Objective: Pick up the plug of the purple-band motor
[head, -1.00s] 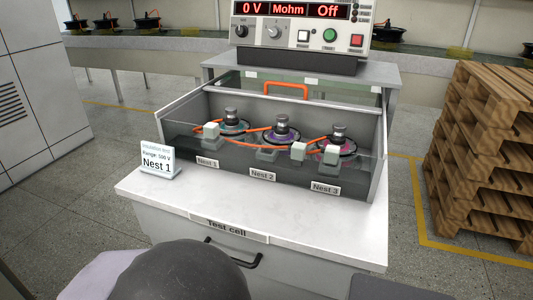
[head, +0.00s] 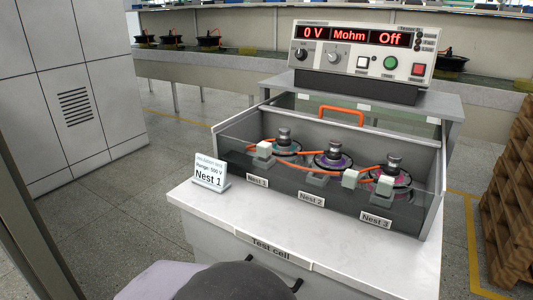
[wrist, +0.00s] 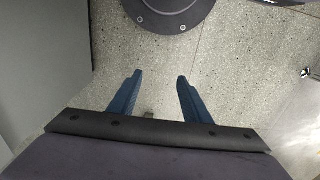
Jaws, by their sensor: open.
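Three hub motors sit in a clear-fronted test box in the head view. The purple-band motor (head: 333,160) is in the middle, at Nest 2. A teal-band motor (head: 284,145) is at Nest 1 and a pink-band motor (head: 391,180) at Nest 3. Orange cables run among them. Pale block-like plugs show at the left (head: 263,149), between Nests 2 and 3 (head: 351,179), and before Nest 3 (head: 385,187); I cannot tell for sure which cable joins which. My gripper (wrist: 155,95) is open and empty, over bare floor in the wrist view, away from the motors.
The box's clear front wall (head: 300,192) and sides surround the motors. An orange handle (head: 341,115) stands behind. A tester (head: 361,55) reads 0 V and Off. A Nest 1 sign (head: 210,171) stands left. Pallets (head: 510,190) are at right.

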